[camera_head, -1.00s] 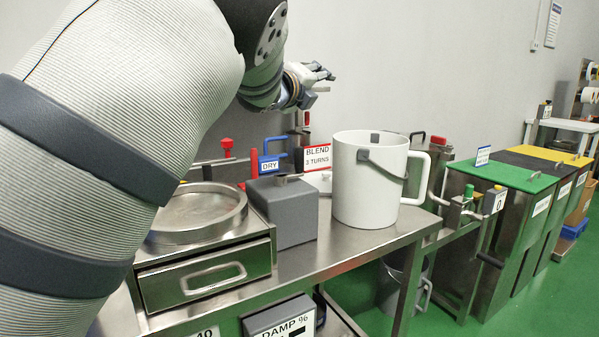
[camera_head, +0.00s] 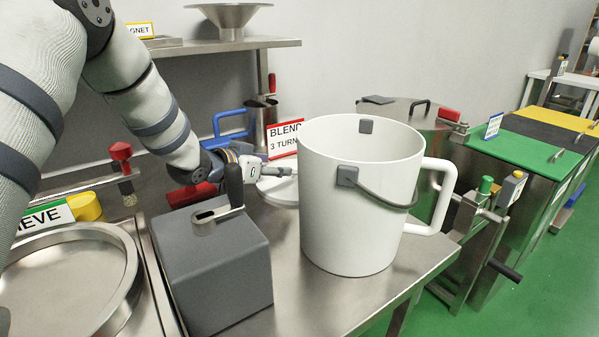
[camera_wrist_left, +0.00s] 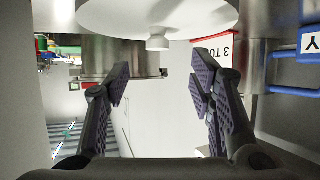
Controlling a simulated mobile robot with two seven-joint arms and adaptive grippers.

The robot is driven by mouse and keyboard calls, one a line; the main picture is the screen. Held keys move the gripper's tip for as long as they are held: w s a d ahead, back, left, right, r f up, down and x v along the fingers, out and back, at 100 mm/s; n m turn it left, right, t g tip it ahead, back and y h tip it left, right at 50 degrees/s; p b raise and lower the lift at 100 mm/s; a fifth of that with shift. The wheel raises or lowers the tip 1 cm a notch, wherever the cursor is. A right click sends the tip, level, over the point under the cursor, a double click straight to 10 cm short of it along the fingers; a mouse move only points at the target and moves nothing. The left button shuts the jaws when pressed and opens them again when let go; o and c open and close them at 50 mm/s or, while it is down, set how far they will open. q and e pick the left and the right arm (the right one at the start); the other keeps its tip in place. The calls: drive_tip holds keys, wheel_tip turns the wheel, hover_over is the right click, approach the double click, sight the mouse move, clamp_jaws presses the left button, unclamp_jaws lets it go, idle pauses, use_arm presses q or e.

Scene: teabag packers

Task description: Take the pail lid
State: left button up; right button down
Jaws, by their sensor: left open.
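The pail lid (camera_head: 279,189) is a white round disc lying on the steel bench behind the white pail (camera_head: 350,215), which hides part of it. In the left wrist view the lid (camera_wrist_left: 190,14) shows at the top edge, partly cut off, with a small white knob (camera_wrist_left: 157,43). My left gripper (camera_head: 284,171) is low over the lid in the head view, partly small and hard to make out. In the left wrist view its two fingers (camera_wrist_left: 162,82) are apart with nothing between the pads; the knob lies beyond the tips, between them sideways. My right gripper is not in view.
A grey block (camera_head: 215,275) with a dark upright handle stands left of the pail, close to my left wrist. A red-edged BLEND sign (camera_head: 285,138) stands behind the lid. A blue-handled item (camera_head: 229,120) is behind too. Bins with a green lid (camera_head: 520,150) stand at right.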

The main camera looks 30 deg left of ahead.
sight(294, 168)
use_arm(q)
drive_tip(key=x, duration=0.9)
drive_tip(key=shift+w+d, duration=0.1)
drive_tip(key=shift+d, duration=0.1)
clamp_jaws()
